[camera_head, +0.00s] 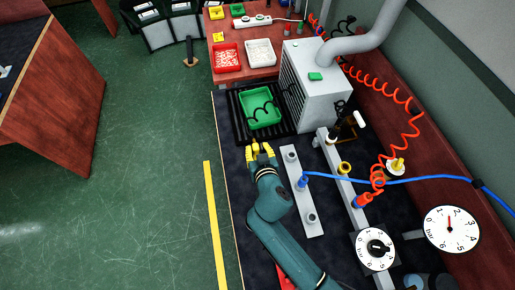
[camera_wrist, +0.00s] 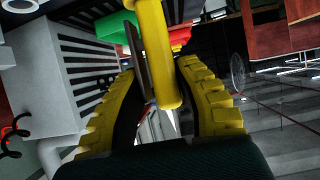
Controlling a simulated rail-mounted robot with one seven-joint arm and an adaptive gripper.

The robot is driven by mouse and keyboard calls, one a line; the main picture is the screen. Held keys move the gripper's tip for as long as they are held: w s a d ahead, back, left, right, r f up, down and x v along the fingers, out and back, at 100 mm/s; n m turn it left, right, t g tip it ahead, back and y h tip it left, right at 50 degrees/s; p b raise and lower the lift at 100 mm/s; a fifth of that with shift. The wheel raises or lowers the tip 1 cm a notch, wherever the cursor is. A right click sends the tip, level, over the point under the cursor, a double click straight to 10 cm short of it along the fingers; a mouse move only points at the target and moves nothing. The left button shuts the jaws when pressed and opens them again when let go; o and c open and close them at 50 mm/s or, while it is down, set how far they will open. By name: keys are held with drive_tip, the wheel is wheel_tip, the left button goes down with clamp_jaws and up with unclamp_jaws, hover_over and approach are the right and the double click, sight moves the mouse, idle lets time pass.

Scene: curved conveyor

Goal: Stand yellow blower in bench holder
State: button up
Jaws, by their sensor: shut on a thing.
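My gripper (camera_head: 261,148), with yellow ribbed fingers, is over the dark bench, just below the green tray. In the wrist view its two fingers (camera_wrist: 160,100) are closed around a yellow tube-shaped thing, which looks like the yellow blower (camera_wrist: 156,50). A thin dark flat part shows beside it. In the head view the blower cannot be told apart from the yellow fingers. A pale grey strip with round sockets, which looks like the bench holder (camera_head: 295,170), lies right of my gripper. A blue nozzle (camera_head: 303,182) with a blue hose stands at its middle socket; the two end sockets look empty.
A green tray (camera_head: 244,112) sits on a black slatted grate (camera_head: 237,126) ahead of my gripper. A grey vented box (camera_head: 318,95) stands to the right of it. A second rail (camera_head: 354,193), a blue hose (camera_head: 430,179) and a coiled red hose (camera_head: 401,96) lie to the right.

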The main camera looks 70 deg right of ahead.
drive_tip(key=shift+f+b, duration=0.75)
drive_tip(key=shift+f, duration=0.05)
drive_tip(key=o, duration=0.9)
drive_tip(key=shift+o, duration=0.2)
drive_tip(key=v, duration=1.2)
drive_tip(key=shift+w+r, duration=0.1)
drive_tip(key=shift+r, duration=0.05)
